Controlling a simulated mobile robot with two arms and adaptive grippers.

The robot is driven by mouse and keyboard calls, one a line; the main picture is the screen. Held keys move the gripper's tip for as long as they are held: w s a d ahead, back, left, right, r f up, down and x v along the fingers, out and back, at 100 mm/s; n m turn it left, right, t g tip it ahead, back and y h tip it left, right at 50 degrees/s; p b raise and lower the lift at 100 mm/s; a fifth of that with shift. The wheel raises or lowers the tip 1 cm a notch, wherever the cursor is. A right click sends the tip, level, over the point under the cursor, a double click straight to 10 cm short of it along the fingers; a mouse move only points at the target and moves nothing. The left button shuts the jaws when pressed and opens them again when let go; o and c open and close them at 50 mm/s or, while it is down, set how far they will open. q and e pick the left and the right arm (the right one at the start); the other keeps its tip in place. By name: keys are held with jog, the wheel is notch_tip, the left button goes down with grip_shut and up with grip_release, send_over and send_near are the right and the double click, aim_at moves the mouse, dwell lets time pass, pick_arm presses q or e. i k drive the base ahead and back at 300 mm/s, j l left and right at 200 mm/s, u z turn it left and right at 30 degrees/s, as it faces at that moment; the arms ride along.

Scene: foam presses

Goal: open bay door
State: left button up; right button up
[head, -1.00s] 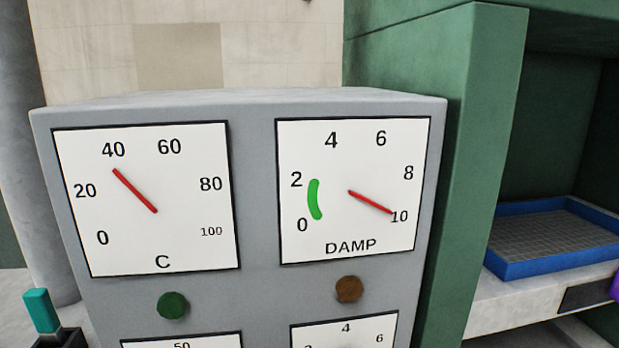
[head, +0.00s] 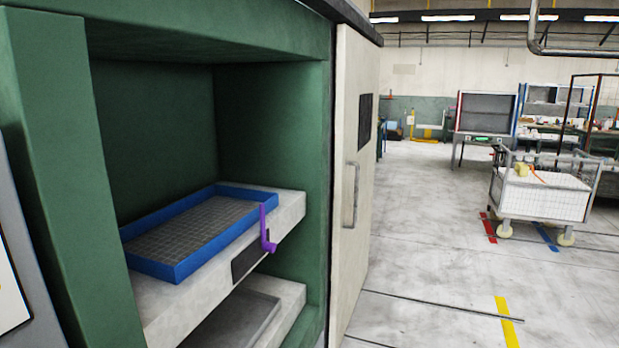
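A pale door panel (head: 359,130) with a grey bar handle (head: 351,194) and a dark window stands at the right side of the green cabinet (head: 46,150). The cabinet's front is uncovered, so its inside shows. I cannot tell whether this panel is the bay door. Inside, a blue-rimmed tray (head: 150,268) with a grey grid floor rests on a pale shelf (head: 290,207). A purple crank-shaped handle (head: 266,230) sits at the shelf's front edge. Neither of my grippers shows in the head view.
A wire-sided cart (head: 540,200) stands on the open floor at the right. Workbenches and a grey cabinet (head: 486,112) stand farther back. A lower shelf (head: 290,300) lies under the tray shelf. The floor (head: 430,260) in front of the door panel is clear.

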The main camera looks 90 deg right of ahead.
aim_at(358, 61)
jog(key=z, duration=3.15)
jog(key=i+l+u, duration=0.15)
jog(key=i+l, duration=1.15)
jog(key=l, duration=0.1)
